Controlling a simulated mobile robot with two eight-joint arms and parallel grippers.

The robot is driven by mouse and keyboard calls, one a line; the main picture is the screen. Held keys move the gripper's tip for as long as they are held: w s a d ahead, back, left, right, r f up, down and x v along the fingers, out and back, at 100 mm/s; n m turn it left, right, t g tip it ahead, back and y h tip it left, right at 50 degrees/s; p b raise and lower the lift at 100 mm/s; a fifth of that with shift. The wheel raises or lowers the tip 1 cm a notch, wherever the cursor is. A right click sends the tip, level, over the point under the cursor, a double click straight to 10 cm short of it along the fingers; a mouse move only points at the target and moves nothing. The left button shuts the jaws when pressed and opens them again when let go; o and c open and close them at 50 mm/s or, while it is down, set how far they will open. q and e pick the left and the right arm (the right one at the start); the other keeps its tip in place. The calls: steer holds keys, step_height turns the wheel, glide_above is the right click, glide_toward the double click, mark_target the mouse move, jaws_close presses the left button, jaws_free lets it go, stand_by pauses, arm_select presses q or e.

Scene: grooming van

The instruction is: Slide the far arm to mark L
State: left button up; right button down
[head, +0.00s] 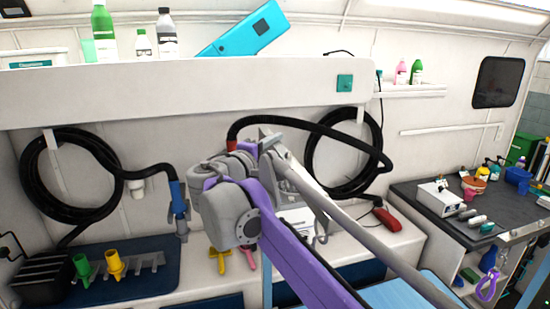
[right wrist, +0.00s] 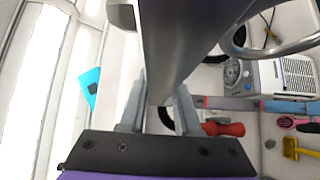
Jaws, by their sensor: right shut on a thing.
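A long grey metal bar (head: 370,232), which looks like the far arm, runs from the middle of the head view down to the lower right, above a light blue surface (head: 435,287). My right gripper (head: 272,148) is at the bar's upper end, in front of the back wall. In the right wrist view, the fingers (right wrist: 160,110) are shut on the grey bar (right wrist: 175,55), one on each side. My purple right arm hides part of the counter. Mark L cannot be made out. My left gripper is not in view.
A counter (head: 345,245) runs below. A dark worktop (head: 430,205) with small bottles and tools is at the right. A shelf (head: 150,92) crosses above.

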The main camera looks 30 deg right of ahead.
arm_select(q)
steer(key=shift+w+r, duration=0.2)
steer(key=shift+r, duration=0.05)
arm_select(e)
steer(key=shift+r, duration=0.65)
steer(key=c, duration=0.6)
jaws_free()
steer(key=shift+f, duration=0.1)
steer(key=shift+s+a, duration=0.2)
steer(key=shift+a, duration=0.1)
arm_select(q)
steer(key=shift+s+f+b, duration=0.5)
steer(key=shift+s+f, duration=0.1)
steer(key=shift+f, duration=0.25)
arm_select(e)
steer(key=v, duration=1)
